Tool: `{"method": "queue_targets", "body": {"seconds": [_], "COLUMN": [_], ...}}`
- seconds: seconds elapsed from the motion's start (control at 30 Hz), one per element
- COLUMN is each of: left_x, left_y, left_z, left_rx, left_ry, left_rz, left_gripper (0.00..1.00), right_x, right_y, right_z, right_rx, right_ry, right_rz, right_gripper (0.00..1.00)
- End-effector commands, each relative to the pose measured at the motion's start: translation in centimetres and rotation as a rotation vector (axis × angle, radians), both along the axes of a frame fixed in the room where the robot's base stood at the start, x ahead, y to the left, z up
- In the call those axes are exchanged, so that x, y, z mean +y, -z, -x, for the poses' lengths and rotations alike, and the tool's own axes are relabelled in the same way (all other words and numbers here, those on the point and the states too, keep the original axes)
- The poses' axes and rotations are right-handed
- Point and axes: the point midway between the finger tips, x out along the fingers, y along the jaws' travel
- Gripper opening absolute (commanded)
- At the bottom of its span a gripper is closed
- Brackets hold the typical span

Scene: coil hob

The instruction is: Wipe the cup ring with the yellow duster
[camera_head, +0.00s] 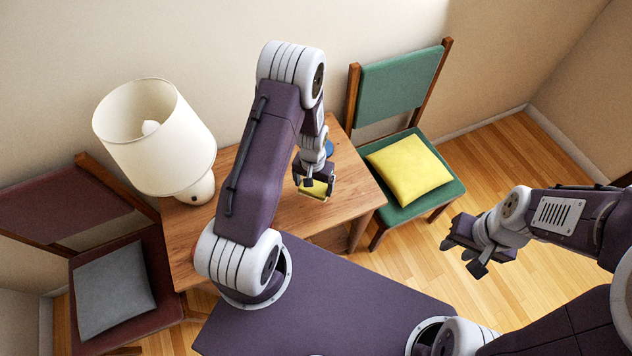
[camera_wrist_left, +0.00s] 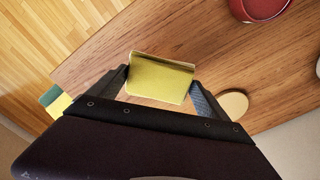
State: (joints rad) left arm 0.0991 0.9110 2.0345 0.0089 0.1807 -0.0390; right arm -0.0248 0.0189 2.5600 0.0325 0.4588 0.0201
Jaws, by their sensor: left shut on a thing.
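The yellow duster (camera_head: 313,191) is held in my left gripper (camera_head: 316,184) over the right half of the wooden table. In the left wrist view, the duster (camera_wrist_left: 160,78) is a folded yellow piece between the two fingers (camera_wrist_left: 161,84), with the wood grain behind it. I cannot tell whether the duster touches the table. I cannot make out the cup ring in either view; my left arm and the duster hide part of the tabletop. My right gripper (camera_head: 464,256) is open and empty, out over the floor right of the table.
The left wrist view shows a red rounded object (camera_wrist_left: 262,8) and a cream disc (camera_wrist_left: 234,103). A green chair with a yellow cushion (camera_head: 409,170) stands right.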

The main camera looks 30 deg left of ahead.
Motion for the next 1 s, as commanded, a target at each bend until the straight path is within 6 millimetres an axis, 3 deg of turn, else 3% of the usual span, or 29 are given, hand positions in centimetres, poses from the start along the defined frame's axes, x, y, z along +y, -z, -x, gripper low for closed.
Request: {"method": "queue_targets", "body": {"seconds": [0.33,0.63,1.0], "left_x": [0.0,0.0,0.0], "left_y": [-0.6,-3.7,-3.4], "left_z": [0.0,0.0,0.0], "left_rx": [0.0,-0.001,0.0], "left_ry": [0.0,0.0,0.0], "left_rz": [0.0,0.0,0.0], "left_gripper": [0.5,0.5,0.5], "right_x": [0.0,0.0,0.0], "right_y": [-0.5,-3.2,-2.9], "right_z": [0.0,-0.1,-0.1], "right_rx": [0.0,0.0,0.0], "right_ry": [0.0,0.0,0.0], "right_rz": [0.0,0.0,0.0], "right_gripper": [0.36,0.36,0.36]}}
